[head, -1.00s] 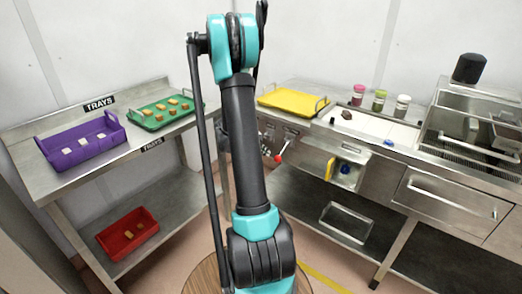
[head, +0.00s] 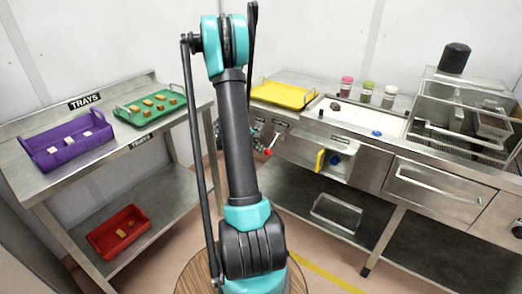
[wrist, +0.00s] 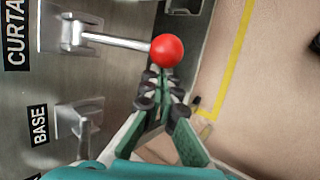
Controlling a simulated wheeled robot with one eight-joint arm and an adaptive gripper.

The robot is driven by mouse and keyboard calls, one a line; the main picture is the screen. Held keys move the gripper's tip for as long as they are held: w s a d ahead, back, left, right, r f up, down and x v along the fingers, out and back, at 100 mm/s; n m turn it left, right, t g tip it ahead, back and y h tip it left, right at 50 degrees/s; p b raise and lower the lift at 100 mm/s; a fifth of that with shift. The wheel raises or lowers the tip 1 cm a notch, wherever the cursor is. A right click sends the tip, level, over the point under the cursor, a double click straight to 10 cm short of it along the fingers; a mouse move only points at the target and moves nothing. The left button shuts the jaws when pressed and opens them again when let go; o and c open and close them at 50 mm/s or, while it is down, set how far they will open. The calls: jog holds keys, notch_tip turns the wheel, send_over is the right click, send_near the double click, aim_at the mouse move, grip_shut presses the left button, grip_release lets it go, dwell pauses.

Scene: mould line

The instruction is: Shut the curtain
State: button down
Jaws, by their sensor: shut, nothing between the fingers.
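A lever with a red ball knob (wrist: 167,50) sticks out from a steel panel by the CURTAIN label (wrist: 16,32) in the wrist view. The red knob also shows in the head view (head: 268,152), just right of my arm. My gripper (wrist: 158,84) is shut and empty, its fingertips close to the knob's lower side; I cannot tell whether they touch. In the head view my arm hides most of the gripper. I cannot make out the curtain for certain; a yellow strip (head: 320,160) stands at the opening in the counter front.
A steel counter (head: 400,150) runs along the right with a yellow tray (head: 284,95), jars and a drawer (head: 435,187). A steel shelf unit at left holds a purple tray (head: 68,145), a green tray (head: 149,108) and a red tray (head: 119,232). Floor below the levers is clear.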

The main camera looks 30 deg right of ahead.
jog(key=shift+s+a+r+g+y, duration=0.15)
jog(key=shift+r+g+y, duration=0.15)
jog(key=shift+r+y, duration=0.3)
notch_tip(320, 180, up, 8)
jog(key=g+y, duration=0.1)
jog(key=y, duration=0.3)
jog(key=shift+d+n, duration=0.35)
jog(key=shift+n, duration=0.05)
jog(key=shift+w+r, duration=0.15)
jog(key=shift+w, duration=0.05)
jog(key=shift+r, duration=0.65)
